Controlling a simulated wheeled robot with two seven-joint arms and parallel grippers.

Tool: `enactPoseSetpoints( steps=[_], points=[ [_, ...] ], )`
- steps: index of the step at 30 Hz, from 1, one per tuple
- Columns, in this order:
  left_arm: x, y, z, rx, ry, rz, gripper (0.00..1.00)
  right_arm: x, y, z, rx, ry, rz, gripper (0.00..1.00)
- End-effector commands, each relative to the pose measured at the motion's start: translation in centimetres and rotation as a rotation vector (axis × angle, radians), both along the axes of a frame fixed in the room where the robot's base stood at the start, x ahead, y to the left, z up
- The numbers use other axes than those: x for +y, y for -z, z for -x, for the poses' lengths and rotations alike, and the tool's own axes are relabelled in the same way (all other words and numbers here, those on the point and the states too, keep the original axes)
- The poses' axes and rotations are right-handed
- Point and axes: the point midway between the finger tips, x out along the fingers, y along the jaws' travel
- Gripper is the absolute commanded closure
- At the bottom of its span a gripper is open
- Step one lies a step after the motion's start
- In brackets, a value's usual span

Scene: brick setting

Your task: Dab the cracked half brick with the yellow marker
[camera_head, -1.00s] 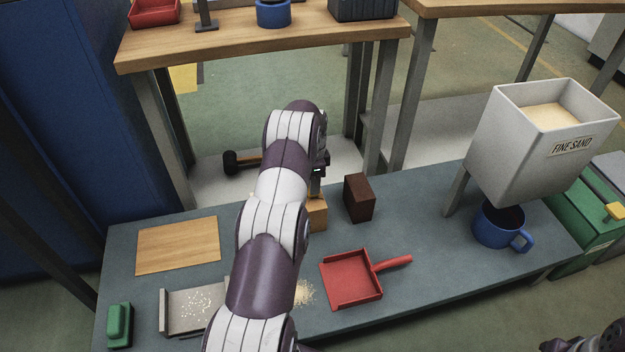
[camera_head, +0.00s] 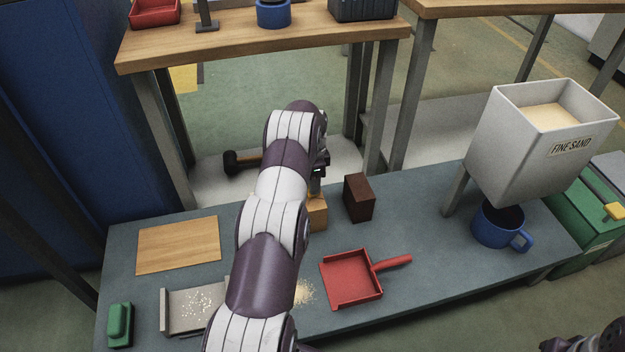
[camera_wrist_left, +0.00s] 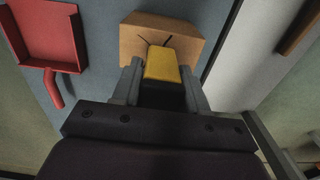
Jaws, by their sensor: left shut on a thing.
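The cracked half brick (camera_head: 317,214) is tan and stands on the grey-blue bench, partly hidden behind my left arm in the head view. In the left wrist view the half brick (camera_wrist_left: 190,34) shows dark crack lines on its face. My left gripper (camera_head: 319,180) is shut on the yellow marker (camera_wrist_left: 161,66), a yellow block with a dark body between the fingers. The marker's yellow end overlaps the brick's near edge in the wrist view. I cannot tell whether they touch.
A dark brown brick (camera_head: 358,198) stands just right of the half brick. A red dustpan (camera_head: 352,280), wooden board (camera_head: 178,245), metal tray (camera_head: 167,312), green block (camera_head: 120,325) and blue mug (camera_head: 497,227) are on the bench. A sand hopper (camera_head: 515,140) stands at right.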

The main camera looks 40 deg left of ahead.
Motion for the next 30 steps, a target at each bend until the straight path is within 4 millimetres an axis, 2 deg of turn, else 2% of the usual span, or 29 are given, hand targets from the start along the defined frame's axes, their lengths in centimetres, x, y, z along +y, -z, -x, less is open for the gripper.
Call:
enactPoseSetpoints(
  steps=[19,30],
  points=[
    [0.0,-6.8,0.0,0.001,0.000,0.001,0.77,0.0,-5.6,0.0,0.000,0.000,0.000,0.57],
    [-0.1,-7.2,0.0,0.000,-0.002,0.000,0.77,0.0,-5.7,0.0,0.000,0.000,0.000,0.57]
  ],
)
